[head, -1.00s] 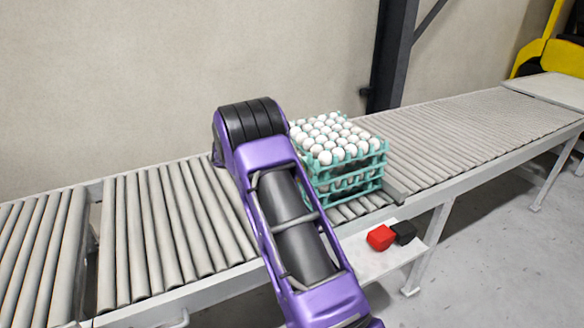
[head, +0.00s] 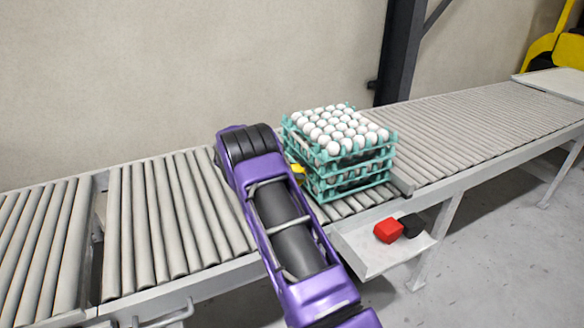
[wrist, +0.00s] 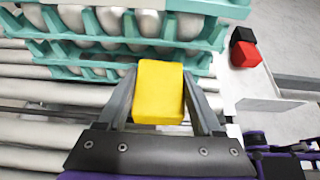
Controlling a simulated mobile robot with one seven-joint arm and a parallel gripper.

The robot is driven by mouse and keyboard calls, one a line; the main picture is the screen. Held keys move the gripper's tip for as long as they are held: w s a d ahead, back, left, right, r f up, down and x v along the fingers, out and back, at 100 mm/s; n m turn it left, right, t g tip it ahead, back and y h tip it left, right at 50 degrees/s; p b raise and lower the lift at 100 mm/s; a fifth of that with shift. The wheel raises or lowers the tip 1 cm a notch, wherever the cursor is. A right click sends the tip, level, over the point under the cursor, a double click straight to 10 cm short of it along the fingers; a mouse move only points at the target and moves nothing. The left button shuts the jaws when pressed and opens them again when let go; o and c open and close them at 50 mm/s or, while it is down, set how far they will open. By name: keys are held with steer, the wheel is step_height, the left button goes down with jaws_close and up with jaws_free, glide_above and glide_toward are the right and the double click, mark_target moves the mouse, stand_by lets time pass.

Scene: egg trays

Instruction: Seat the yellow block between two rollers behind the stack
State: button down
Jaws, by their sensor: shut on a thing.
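In the wrist view, my gripper (wrist: 160,100) is shut on the yellow block (wrist: 159,92), with one finger on each side of it. The block is held close to the side of the stack of teal egg trays (wrist: 85,72). In the head view, the stack (head: 345,190) stands on the roller conveyor, with white eggs on top. A small bit of the yellow block (head: 297,169) shows at the stack's left side, beside my purple arm. My arm hides the gripper in that view. Whether the block touches the rollers (wrist: 40,118) cannot be told.
A red block (head: 388,230) and a black block (head: 411,225) lie on a white side shelf (head: 370,262) in front of the conveyor. A dark bar (head: 401,186) crosses the rollers right of the stack. Bare rollers (head: 165,220) lie left of my arm.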

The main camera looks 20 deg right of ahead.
step_height(320, 180, down, 7)
steer(key=b, duration=0.3)
steer(key=shift+b, duration=0.4)
steer(key=shift+f+b, duration=0.55)
steer(key=shift+f, duration=0.05)
stand_by(0.5)
jaws_free()
